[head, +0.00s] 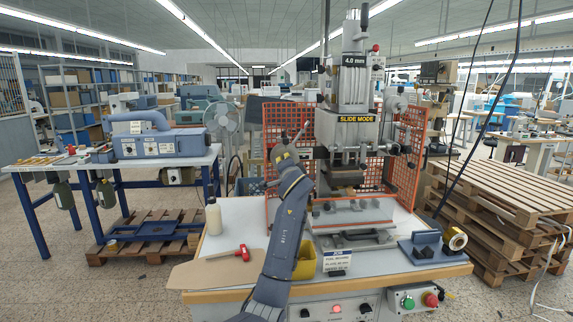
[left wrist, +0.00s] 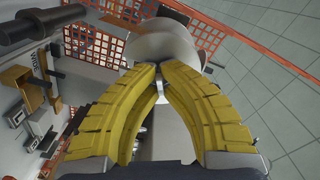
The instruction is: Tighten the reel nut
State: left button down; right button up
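My left gripper (head: 284,152) is raised at the left side of the foil stamping press (head: 352,95), in front of the orange mesh guard. In the left wrist view its yellow fingers (left wrist: 158,72) come together at the tips around a small metal piece, which looks like the reel nut (left wrist: 160,90). The fingers hide most of it. A pale grey rounded part (left wrist: 168,45) lies just beyond the fingertips. In the head view the gripper hides the nut, and a thin grey lever (head: 300,131) shows just above. My right gripper is not in view.
The orange mesh guard (head: 278,118) stands close behind my left gripper. On the press table are a white bottle (head: 213,216), a red-handled tool (head: 243,252), a yellow bin (head: 306,262), a sign (head: 337,262) and a blue fixture (head: 427,243) with a tape roll (head: 454,238).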

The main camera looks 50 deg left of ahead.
pick_arm(q)
jog(key=m, duration=0.5)
dwell(0.6)
jog(key=c, duration=1.6)
grip_release()
jog(key=shift+d, duration=0.15)
jog(key=v, duration=1.1)
jog(key=shift+s+d, duration=0.25)
jog(key=shift+s, duration=0.05)
